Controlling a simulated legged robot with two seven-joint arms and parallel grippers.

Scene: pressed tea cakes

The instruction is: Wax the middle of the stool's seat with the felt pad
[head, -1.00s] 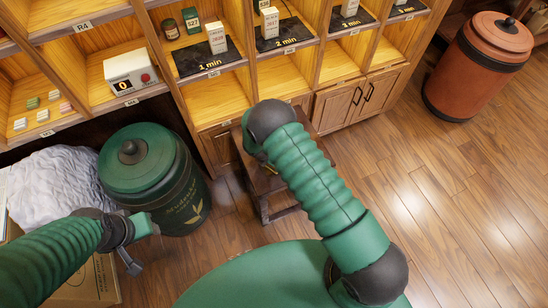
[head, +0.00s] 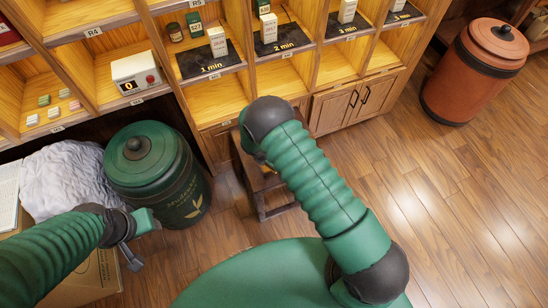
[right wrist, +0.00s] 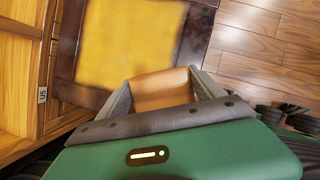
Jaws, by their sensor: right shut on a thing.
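The stool (head: 258,182) stands by the shelf's base in the head view, its seat largely hidden by my right arm. In the right wrist view the seat has a dark wooden border (right wrist: 200,38) around a yellow middle (right wrist: 130,42). My right gripper (right wrist: 163,84) is shut on a tan-brown block, which looks like the felt pad (right wrist: 162,90). The pad is at the near edge of the yellow middle; I cannot tell whether it touches. My left gripper (head: 138,240) hangs at the lower left, away from the stool; its jaw opening is unclear.
A shelf unit (head: 262,75) with boxes and timer mats stands behind the stool. A green lidded bin (head: 165,185) is left of the stool, beside a white crumpled bag (head: 65,180). A reddish bin (head: 475,75) stands at the far right. Open wooden floor (head: 450,200) lies to the right.

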